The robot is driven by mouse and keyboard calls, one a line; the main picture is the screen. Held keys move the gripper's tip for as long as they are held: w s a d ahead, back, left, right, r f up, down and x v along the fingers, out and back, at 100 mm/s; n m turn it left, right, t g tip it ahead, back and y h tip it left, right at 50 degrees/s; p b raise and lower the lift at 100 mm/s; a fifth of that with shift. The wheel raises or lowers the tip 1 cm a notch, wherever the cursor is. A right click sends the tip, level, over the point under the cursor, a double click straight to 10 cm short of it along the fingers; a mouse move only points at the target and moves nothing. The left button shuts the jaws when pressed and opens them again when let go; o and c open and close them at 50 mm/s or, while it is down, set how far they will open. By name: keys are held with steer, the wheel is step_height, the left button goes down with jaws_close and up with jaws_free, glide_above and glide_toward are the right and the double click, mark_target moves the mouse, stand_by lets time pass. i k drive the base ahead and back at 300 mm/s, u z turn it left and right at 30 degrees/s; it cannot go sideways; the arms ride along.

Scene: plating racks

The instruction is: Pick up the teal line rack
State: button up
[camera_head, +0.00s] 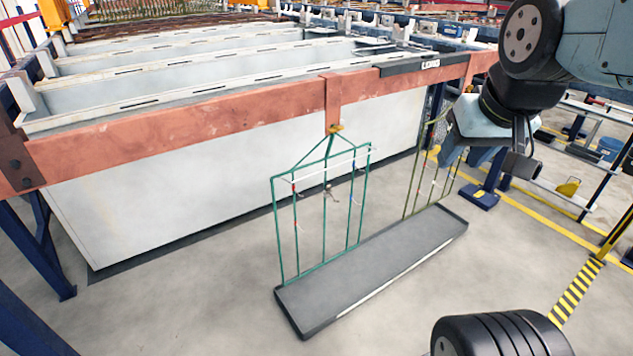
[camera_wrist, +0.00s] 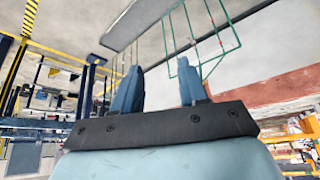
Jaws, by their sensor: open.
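The teal line rack (camera_head: 323,203) is a thin wire frame with a peaked top. It hangs from a yellow hook (camera_head: 335,128) on the orange-red beam, over the left end of a grey tray. Small parts are fixed to its wires. In the wrist view the teal rack (camera_wrist: 226,34) shows at the upper right, beyond the fingers. My gripper (camera_wrist: 158,88) is open, with its two blue fingers apart and no rack between them. In the head view my gripper (camera_head: 482,158) is at the right, apart from the teal rack and close to an olive rack.
An olive wire rack (camera_head: 408,180) hangs over the tray's right end, partly behind my gripper. The long grey tray (camera_head: 375,268) lies low beneath both racks. The orange-red beam (camera_head: 230,125) fronts white tanks (camera_head: 200,190). Open floor lies in front of the tray.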

mark_target(334, 80)
steer(key=z, duration=0.05)
steer(key=i, duration=0.85)
steer(key=z, duration=0.05)
